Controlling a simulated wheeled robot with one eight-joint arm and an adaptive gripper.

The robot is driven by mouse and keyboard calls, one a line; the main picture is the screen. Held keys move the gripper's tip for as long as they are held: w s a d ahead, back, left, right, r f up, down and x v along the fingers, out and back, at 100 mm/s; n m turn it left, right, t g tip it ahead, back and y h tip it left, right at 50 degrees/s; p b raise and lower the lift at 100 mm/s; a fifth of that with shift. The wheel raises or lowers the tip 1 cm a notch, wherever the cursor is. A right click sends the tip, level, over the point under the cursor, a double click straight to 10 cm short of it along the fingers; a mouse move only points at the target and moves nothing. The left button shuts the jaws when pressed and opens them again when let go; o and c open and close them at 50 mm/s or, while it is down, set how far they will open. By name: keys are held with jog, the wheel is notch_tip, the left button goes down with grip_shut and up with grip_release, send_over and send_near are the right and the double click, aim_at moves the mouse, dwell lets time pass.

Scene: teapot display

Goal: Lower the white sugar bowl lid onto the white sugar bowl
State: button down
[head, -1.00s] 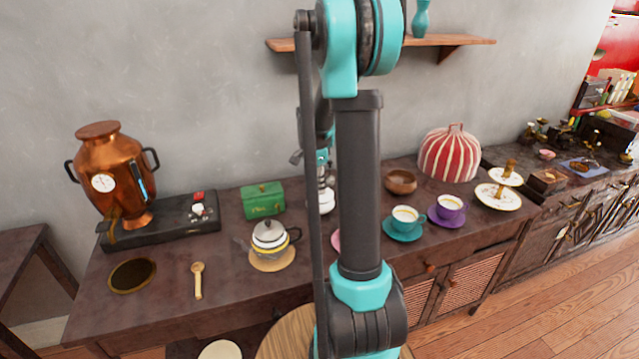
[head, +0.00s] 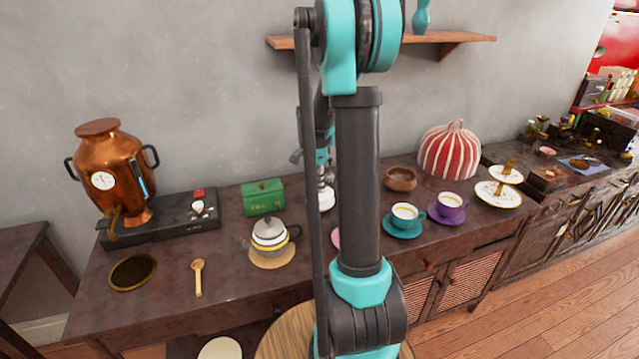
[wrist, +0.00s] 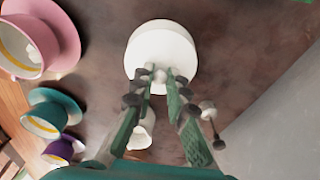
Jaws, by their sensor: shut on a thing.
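The white sugar bowl lid (wrist: 160,52) shows in the wrist view as a round white disc. My gripper (wrist: 160,74) is shut on its small knob. The white sugar bowl (wrist: 164,26) shows as a white rim just beyond the lid; the lid hides its opening. I cannot tell whether lid and bowl touch. In the head view the white sugar bowl (head: 327,202) stands on the dark counter, partly hidden by my arm, with my gripper directly above it.
A white jug (wrist: 143,130) stands close by in the wrist view. A green tea box (head: 263,198) and a teapot (head: 271,236) are to the left. Teal (head: 405,216) and purple (head: 449,206) cups and a wooden bowl (head: 400,179) are to the right.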

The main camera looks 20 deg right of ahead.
jog(key=c, duration=0.9)
grip_release()
jog(key=shift+o, duration=0.2)
jog(key=shift+r, duration=0.15)
jog(key=shift+r, duration=3.4)
jog(key=s+a+f+n+t+y, duration=0.15)
jog(key=s+a+n+t, duration=0.55)
jog(key=s+a+n, duration=0.75)
jog(key=s+d+f+g, duration=0.1)
jog(key=s+f, duration=0.1)
jog(key=s, duration=0.1)
jog(key=s+d+f+n+g, duration=0.1)
jog(key=s+f, duration=0.1)
jog(key=s, duration=0.1)
jog(key=s+d+f+n+g, duration=0.1)
jog(key=s+f, duration=0.2)
jog(key=s, duration=0.1)
jog(key=shift+d+f, duration=0.1)
jog(key=shift+d, duration=0.3)
